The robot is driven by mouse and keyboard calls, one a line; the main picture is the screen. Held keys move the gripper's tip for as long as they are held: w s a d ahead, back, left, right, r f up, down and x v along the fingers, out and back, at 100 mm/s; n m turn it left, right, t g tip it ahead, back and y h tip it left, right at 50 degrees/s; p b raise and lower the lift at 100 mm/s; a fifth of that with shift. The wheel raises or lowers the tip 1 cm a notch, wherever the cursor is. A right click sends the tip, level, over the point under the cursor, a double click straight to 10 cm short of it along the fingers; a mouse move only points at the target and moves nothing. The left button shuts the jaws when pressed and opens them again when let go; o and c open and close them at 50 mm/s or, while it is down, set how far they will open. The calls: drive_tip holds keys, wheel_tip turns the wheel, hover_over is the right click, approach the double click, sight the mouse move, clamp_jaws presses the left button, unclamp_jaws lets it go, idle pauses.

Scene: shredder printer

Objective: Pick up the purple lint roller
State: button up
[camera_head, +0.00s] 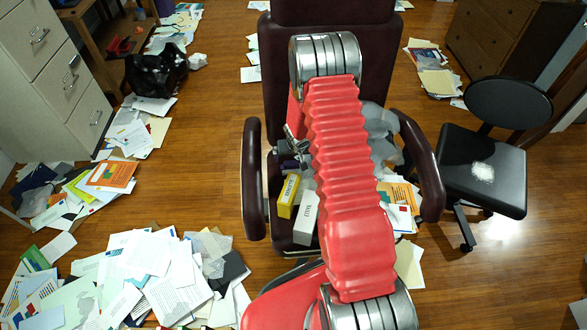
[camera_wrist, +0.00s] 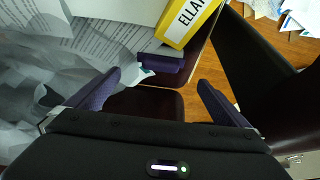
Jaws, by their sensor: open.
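A purple object that looks like the lint roller (camera_wrist: 163,63) lies on the dark red chair seat in the wrist view, beside the yellow binder. A small white and teal patch shows at its left end. My gripper (camera_wrist: 159,77) is open, its two purple fingers apart to the left and right of the roller, with nothing held between them. In the head view my gripper (camera_head: 291,158) is over the left part of the chair seat, partly covered by my red arm. I cannot pick out the roller clearly there.
A yellow binder (camera_head: 288,196) and a white binder (camera_head: 305,219) stand on the dark red armchair (camera_head: 252,180). Grey crumpled sheets (camera_wrist: 40,110) lie left of the fingers. The chair's armrests flank the seat. A black chair (camera_head: 484,165) stands right; papers (camera_head: 150,270) cover the left floor.

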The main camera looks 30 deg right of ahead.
sight(294, 163)
drive_tip(key=shift+x, duration=3.1)
drive_tip(key=shift+x, duration=2.55)
drive_tip(key=shift+w, duration=0.15)
drive_tip(key=c, duration=0.9)
drive_tip(key=shift+c, duration=0.2)
drive_tip(key=shift+r, duration=0.15)
drive_tip(key=shift+a+r, duration=0.1)
drive_tip(key=shift+r, duration=4.75)
